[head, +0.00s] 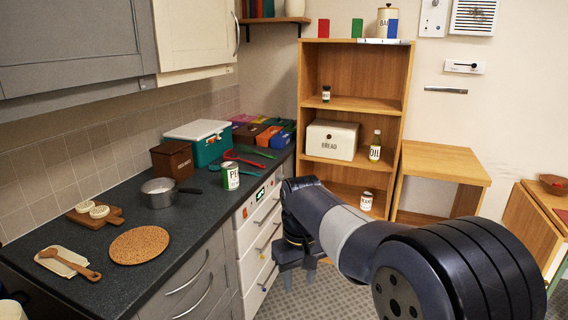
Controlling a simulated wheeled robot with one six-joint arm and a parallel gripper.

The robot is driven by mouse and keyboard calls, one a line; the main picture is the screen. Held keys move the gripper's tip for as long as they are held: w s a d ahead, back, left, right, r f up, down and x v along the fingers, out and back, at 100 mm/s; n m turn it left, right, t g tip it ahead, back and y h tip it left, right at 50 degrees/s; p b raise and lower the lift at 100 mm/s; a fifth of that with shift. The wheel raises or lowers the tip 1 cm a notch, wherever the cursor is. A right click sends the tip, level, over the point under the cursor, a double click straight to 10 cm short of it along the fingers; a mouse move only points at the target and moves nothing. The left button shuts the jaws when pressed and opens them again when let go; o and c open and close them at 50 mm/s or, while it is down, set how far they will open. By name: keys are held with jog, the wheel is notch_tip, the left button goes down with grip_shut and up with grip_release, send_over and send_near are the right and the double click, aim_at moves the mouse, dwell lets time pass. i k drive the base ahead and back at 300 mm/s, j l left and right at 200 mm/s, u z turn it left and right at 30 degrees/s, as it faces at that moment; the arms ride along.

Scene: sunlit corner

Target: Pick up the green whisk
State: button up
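Two slim green utensils lie on the dark counter behind the green-labelled can. One green utensil (259,152) lies farther back, near the coloured boxes. The other green utensil (249,173) lies just right of the can, near the counter's front edge. Both are too small to tell which is the whisk. A red utensil (243,160) lies between them. My gripper (299,270) points down in front of the drawers, below counter height and away from both green utensils. Its two fingers look apart, with nothing seen between them.
The can (230,177) stands close to the near green utensil. A steel pot (160,192), a brown box (172,159) and a teal cooler (199,142) stand to the left. A wooden shelf (303,90) rises behind my arm. The counter's front strip near the cork mat (139,245) is partly clear.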

aim_at(271, 157)
jog(key=i, duration=1.7)
jog(key=i+l+u, duration=0.15)
jog(key=i, duration=0.25)
jog(key=i+u, duration=0.15)
jog(key=i, duration=0.3)
jog(key=i+l+u, duration=0.15)
jog(key=i, duration=0.25)
jog(key=i+l+u, duration=0.15)
jog(key=i+l, duration=0.2)
jog(key=i+l+u, duration=0.5)
jog(key=i+u, duration=0.15)
